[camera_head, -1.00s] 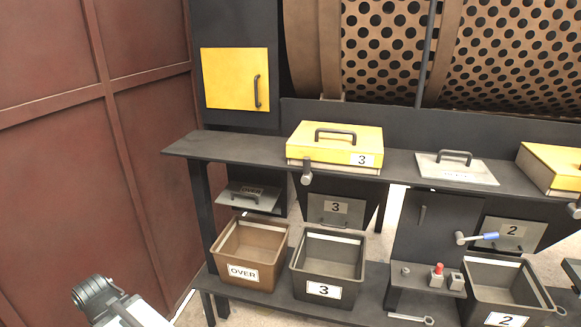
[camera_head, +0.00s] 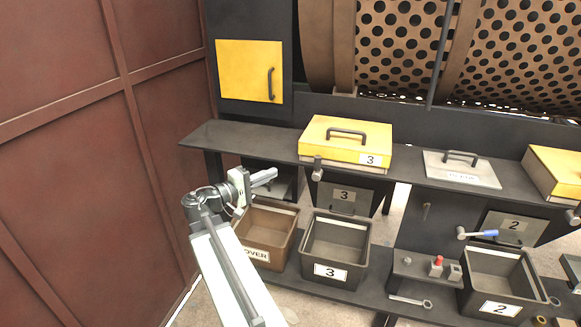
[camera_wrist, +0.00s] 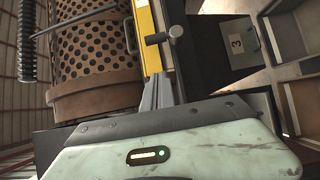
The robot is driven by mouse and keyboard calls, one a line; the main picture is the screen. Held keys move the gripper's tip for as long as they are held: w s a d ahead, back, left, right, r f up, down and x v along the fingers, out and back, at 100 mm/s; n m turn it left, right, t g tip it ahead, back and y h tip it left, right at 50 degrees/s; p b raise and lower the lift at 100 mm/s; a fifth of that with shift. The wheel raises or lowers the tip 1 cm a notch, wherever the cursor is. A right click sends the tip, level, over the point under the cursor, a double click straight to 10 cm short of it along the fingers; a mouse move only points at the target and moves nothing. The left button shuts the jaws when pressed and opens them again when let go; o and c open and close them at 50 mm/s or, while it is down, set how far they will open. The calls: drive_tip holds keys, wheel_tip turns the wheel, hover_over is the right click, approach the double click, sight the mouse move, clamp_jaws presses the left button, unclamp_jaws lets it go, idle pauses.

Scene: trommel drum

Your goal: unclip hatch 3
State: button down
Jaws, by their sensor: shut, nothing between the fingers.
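Hatch 3 (camera_head: 346,136) is a yellow lid with a dark bar handle and a "3" label, lying closed on the dark shelf. Its grey clip (camera_head: 317,169) hangs at the front left corner. In the wrist view, the hatch's yellow edge (camera_wrist: 147,38) runs up from the fingertips, and the clip (camera_wrist: 175,32) sticks out to the right with a round knob. My gripper (camera_head: 273,175) is in front of the shelf, left of the clip and apart from it in the head view. Its fingers are together and empty, also in the wrist view (camera_wrist: 159,82).
Below stand the brown OVER bin (camera_head: 262,258), partly hidden by my arm, and bin 3 (camera_head: 336,250). A lower "3" plate (camera_head: 343,196) is under the hatch. A grey lid (camera_head: 462,169) lies to the right. A red wall (camera_head: 70,170) is at the left.

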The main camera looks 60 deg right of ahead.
approach(318, 165)
drive_tip(key=w+d, duration=0.5)
drive_tip(key=s, duration=0.1)
drive_tip(key=s+d, duration=0.2)
drive_tip(key=s, duration=0.1)
